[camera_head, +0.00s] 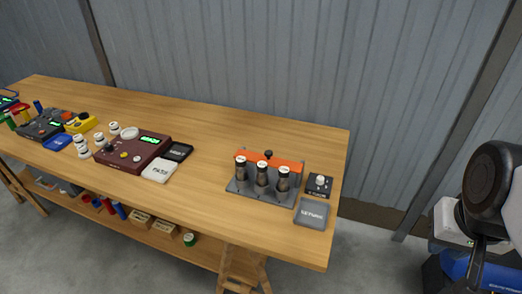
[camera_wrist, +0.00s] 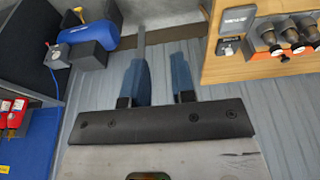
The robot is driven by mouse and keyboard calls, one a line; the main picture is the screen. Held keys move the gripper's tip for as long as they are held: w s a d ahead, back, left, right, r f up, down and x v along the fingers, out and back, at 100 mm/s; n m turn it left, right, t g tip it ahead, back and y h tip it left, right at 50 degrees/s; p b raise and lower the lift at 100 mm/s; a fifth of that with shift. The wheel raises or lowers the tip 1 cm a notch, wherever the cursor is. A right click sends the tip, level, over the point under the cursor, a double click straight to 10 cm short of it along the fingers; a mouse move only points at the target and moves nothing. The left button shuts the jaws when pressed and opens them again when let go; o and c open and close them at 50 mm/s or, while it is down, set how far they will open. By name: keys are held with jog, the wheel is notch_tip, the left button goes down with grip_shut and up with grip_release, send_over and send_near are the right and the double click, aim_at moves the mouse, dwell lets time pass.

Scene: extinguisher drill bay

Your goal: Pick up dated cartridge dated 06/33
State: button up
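Three dark cartridges with pale lettered caps, left (camera_head: 241,171), middle (camera_head: 262,177) and right (camera_head: 283,181), stand upright in a grey rack (camera_head: 246,190) with an orange back bar. Several small white-capped cylinders (camera_head: 99,139) stand further left, around a maroon device. The dates are too small to read, so I cannot tell which one is dated 06/33. My gripper (camera_wrist: 158,70) is open and empty, with floor between its fingers, off the bench's right end. The rack's cartridges (camera_wrist: 290,35) also show at the upper right of the wrist view.
The wooden bench (camera_head: 210,120) has clear room behind and left of the rack. A small black box (camera_head: 319,185) and a grey labelled plate (camera_head: 312,213) sit right of the rack. The maroon device (camera_head: 131,152) is left. A blue cylinder (camera_wrist: 88,33) lies near my gripper.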

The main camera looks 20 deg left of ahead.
jog(key=o, duration=0.7)
jog(key=shift+o, duration=0.2)
jog(key=w+a+f+n+t+y, duration=0.2)
jog(key=w+a+t+y, duration=0.1)
jog(key=w+a, duration=1)
jog(key=t+y, duration=0.1)
jog(key=t, duration=0.4)
send_near(239, 164)
jog(key=w+d+r, duration=0.4)
jog(key=w+d, duration=0.1)
jog(key=d, duration=0.4)
jog(key=a+f, duration=0.2)
jog(key=a, duration=0.1)
jog(key=s+a+f+t, duration=0.1)
jog(key=a+f, duration=0.1)
jog(key=a, duration=0.1)
jog(key=s+a+f+t+h, duration=0.1)
jog(key=a+f, duration=0.1)
jog(key=a, duration=0.2)
jog(key=shift+s+f, duration=0.1)
jog(key=shift+f, duration=0.3)
jog(key=shift+s+a+f+t, duration=0.2)
jog(key=shift+a+f+t, duration=0.1)
jog(key=shift+t, duration=0.1)
jog(key=shift+w, duration=0.15)
jog(key=shift+x, duration=1.2)
